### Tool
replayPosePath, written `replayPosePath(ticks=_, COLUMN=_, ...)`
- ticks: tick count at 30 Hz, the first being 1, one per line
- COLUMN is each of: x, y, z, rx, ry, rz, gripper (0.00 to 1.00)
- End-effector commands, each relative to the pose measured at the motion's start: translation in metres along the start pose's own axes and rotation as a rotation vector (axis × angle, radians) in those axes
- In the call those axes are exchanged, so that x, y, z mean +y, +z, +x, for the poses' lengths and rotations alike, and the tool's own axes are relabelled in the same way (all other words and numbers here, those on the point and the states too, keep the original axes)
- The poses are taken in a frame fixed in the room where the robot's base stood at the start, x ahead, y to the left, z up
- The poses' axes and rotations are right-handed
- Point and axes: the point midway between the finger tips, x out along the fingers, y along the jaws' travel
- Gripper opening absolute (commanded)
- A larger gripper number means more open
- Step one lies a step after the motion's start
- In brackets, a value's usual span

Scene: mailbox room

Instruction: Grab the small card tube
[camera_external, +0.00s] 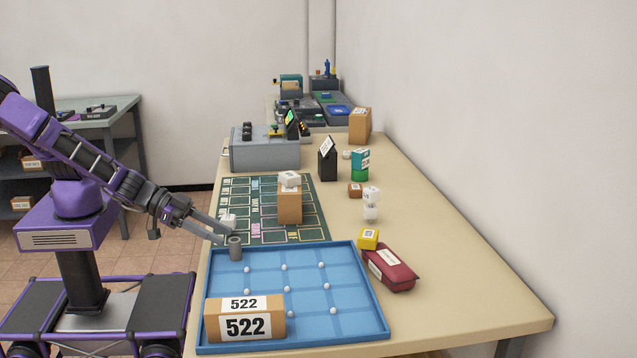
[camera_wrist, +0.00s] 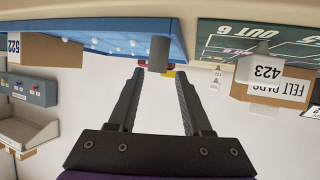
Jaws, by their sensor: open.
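A small grey card tube (camera_external: 235,248) stands upright in the far left corner of the blue tray (camera_external: 385,318). My gripper (camera_external: 225,236) reaches in from the left, its open jaws pointing at the tube, with the fingertips close to it. In the wrist view, which is upside down, the tube (camera_wrist: 158,52) shows ahead, in line with the gap between the fingertips (camera_wrist: 160,72). Nothing is held. I cannot tell whether a fingertip touches the tube.
A box marked 522 (camera_external: 245,325) lies at the tray's near left, with several white pegs (camera_external: 287,289) around. Behind the tray, a brown box (camera_external: 290,206) and a small white block (camera_external: 228,220) stand on a green mat. A red packet (camera_external: 390,270) lies right of the tray.

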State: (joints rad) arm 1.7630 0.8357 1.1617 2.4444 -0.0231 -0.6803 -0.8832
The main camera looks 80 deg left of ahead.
Motion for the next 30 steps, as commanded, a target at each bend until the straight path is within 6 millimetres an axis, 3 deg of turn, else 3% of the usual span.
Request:
replayPosePath(ticks=11, x=0.003, y=0.004, z=0.024, rx=0.031, ry=0.001, rz=0.053, gripper=0.49)
replayPosePath(ticks=21, x=0.003, y=0.003, z=0.074, rx=0.028, ry=0.0, rz=0.052, gripper=0.49)
replayPosePath(ticks=30, x=0.003, y=0.002, z=0.079, rx=0.027, ry=0.002, rz=0.051, gripper=0.49)
